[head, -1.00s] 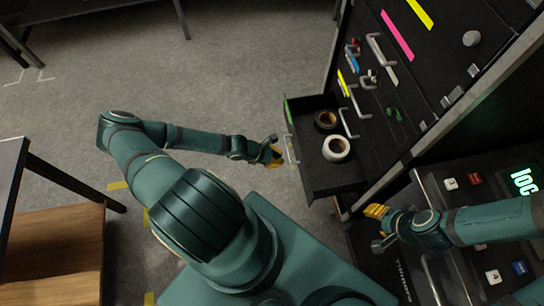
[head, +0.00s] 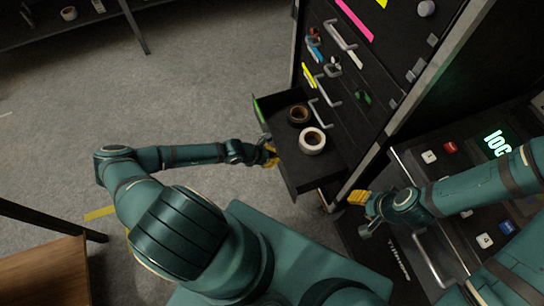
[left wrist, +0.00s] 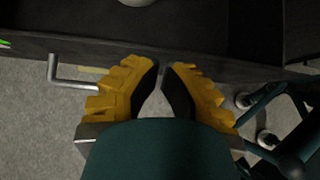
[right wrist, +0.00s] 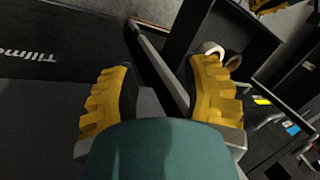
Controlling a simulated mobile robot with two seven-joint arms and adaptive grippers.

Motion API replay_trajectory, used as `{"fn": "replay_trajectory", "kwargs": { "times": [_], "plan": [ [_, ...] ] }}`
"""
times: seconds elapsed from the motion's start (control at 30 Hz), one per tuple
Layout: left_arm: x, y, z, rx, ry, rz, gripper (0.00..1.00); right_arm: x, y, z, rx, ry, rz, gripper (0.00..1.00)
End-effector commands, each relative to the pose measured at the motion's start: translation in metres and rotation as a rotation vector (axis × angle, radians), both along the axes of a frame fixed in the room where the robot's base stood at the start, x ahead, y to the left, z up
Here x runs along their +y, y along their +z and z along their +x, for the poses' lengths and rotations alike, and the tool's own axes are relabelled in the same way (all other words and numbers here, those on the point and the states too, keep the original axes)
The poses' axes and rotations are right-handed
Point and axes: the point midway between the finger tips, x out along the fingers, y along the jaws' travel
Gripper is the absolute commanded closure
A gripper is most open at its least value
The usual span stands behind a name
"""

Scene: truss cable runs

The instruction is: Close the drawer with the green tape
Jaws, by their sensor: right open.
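The pulled-out black drawer (head: 303,176) has green tape (head: 259,110) at the far left corner of its front. A dark tape roll (head: 298,114) and a white tape roll (head: 312,140) lie inside. My left gripper (head: 271,155) is at the drawer front. In the left wrist view, its yellow fingers (left wrist: 164,66) are nearly together, with nothing between them, right of the grey drawer handle (left wrist: 70,78); contact with the front is unclear. My right gripper (head: 358,198) is open and empty, right of the drawer; its spread fingers show in the right wrist view (right wrist: 160,85).
The black cabinet (head: 395,75) has other shut drawers with handles, plus pink tape (head: 355,20) and yellow tape (head: 308,75). A console with buttons (head: 429,157) is at right. A wooden-topped table (head: 45,270) is at lower left. Grey floor (head: 200,90) left of the drawer is clear.

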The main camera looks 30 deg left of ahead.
Motion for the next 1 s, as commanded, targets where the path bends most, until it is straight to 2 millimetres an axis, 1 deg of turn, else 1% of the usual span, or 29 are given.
{"fn": "replay_trajectory", "kwargs": {
  "times": [0.13, 0.27, 0.5, 0.7, 0.9, 1.0],
  "plan": [
    [-0.007, 0.001, 0.007, -0.002, -0.004, -0.001, 1.0, 0.0, 0.003, 0.0, 0.001, 0.0, 0.0, 0.53],
    [-0.02, 0.003, 0.022, -0.003, -0.005, -0.001, 1.0, 0.0, 0.009, -0.002, 0.004, 0.0, 0.001, 0.53],
    [-0.055, 0.002, 0.063, -0.004, -0.006, -0.002, 1.0, 0.0, 0.019, -0.004, 0.009, 0.002, 0.001, 0.53],
    [-0.083, 0.001, 0.096, -0.004, -0.005, -0.001, 1.0, 0.001, 0.019, -0.004, 0.009, 0.003, 0.002, 0.53],
    [-0.104, 0.0, 0.12, -0.002, -0.003, 0.0, 1.0, 0.001, 0.016, -0.004, 0.009, 0.002, 0.001, 0.53],
    [-0.11, 0.0, 0.128, -0.002, -0.002, -0.001, 1.0, 0.0, 0.015, -0.003, 0.008, 0.002, 0.001, 0.53]
  ]
}}
